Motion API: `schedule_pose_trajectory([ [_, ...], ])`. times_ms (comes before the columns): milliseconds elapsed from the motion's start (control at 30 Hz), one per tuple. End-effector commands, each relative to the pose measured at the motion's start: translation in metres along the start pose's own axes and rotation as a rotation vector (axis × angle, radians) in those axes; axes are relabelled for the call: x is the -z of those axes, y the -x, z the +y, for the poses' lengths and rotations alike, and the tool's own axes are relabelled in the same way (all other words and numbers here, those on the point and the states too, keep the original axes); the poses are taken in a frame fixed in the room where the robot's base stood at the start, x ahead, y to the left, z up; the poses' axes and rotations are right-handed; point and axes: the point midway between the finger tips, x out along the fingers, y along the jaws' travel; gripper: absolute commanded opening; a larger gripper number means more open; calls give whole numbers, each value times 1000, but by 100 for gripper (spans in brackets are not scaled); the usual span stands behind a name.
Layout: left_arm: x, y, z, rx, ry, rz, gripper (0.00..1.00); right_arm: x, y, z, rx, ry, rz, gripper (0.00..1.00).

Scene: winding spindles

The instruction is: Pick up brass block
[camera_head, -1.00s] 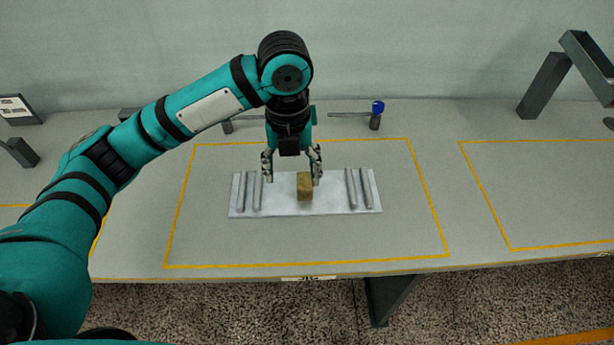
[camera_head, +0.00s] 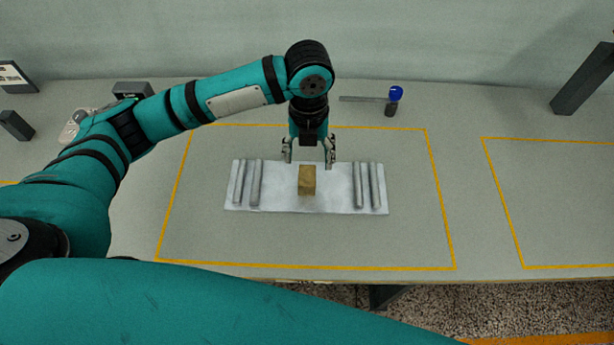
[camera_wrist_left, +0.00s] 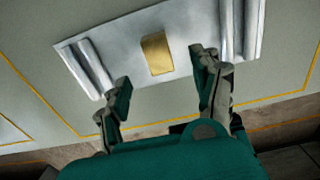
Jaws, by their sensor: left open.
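The brass block (camera_head: 307,180) stands in the middle of a pale plate (camera_head: 283,201) on the table. It also shows in the left wrist view (camera_wrist_left: 156,54), beyond and between my fingertips. My left gripper (camera_head: 308,156) is open and empty, with its fingers pointing down above and just behind the block. Its two spread fingers also fill the lower part of the left wrist view (camera_wrist_left: 160,72). Neither finger appears to touch the block. My right gripper is not in view.
Grey bars lie in pairs on the plate, a left pair (camera_head: 255,183) and a right pair (camera_head: 360,185). A yellow line (camera_head: 440,200) frames the clear table around the plate. A dark stand (camera_head: 583,80) is at the back right.

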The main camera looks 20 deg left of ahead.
Motion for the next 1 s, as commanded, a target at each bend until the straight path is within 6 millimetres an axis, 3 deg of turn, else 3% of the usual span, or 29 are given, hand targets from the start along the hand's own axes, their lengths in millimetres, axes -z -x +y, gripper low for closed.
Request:
schedule_pose_trajectory([
  [133, 0, -24, 0, -1, 1, 3, 65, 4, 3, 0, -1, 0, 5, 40],
  [400, 2, -44, 2, -3, 0, 2, 65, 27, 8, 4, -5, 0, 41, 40],
  [633, 3, -78, 4, -1, 0, 1, 65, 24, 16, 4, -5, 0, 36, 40],
  [967, 2, -86, 4, 0, -1, -2, 65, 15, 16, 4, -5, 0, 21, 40],
  [1000, 2, -86, 4, 0, -1, -2, 61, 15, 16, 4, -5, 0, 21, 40],
])
